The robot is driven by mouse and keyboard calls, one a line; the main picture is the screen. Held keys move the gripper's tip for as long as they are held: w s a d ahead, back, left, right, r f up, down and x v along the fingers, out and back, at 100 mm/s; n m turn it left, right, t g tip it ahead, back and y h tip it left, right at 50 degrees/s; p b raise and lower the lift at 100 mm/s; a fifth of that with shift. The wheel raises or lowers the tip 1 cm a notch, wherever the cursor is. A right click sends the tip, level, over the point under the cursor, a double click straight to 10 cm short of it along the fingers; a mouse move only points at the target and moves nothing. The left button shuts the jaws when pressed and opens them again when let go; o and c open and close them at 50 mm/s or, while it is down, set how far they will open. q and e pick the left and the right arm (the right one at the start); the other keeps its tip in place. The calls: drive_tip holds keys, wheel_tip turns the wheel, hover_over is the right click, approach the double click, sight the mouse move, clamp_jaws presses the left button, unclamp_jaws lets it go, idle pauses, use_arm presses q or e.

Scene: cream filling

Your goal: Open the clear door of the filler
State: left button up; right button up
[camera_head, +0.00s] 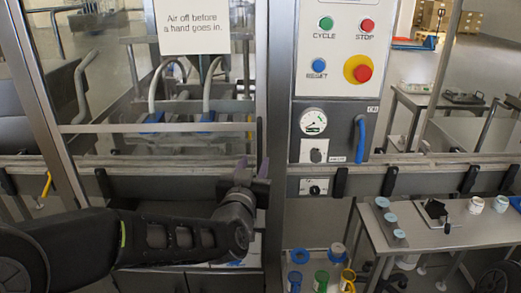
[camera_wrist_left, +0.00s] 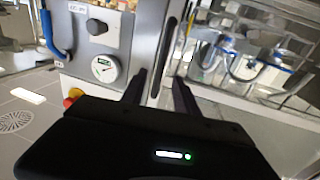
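The clear door (camera_head: 190,85) of the filler is a see-through panel in a metal frame, on the left of the head view; it looks closed. It also shows at the right of the left wrist view (camera_wrist_left: 215,85). A dark upright handle (camera_wrist_left: 166,55) stands at the door's edge, beside the control column. My left gripper (camera_head: 252,170) is in front of the lower part of this edge. In the left wrist view its fingers (camera_wrist_left: 161,76) are apart, with the handle between or just beyond them; contact cannot be told. My right gripper is not in view.
The control column (camera_head: 325,80) carries buttons, a gauge (camera_head: 313,121) and a blue handle (camera_head: 360,139) right of the door. A metal side table (camera_head: 430,232) with small items is at right. Several coloured cups stand low, near the middle.

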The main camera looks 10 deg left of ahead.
sight(259, 151)
use_arm(q)
drive_tip(key=w, duration=0.2)
drive_tip(key=w+p, duration=0.1)
drive_tip(key=w, duration=0.4)
drive_tip(key=shift+w+a, duration=0.25)
drive_tip(key=shift+c, duration=0.3)
clamp_jaws()
idle(0.9)
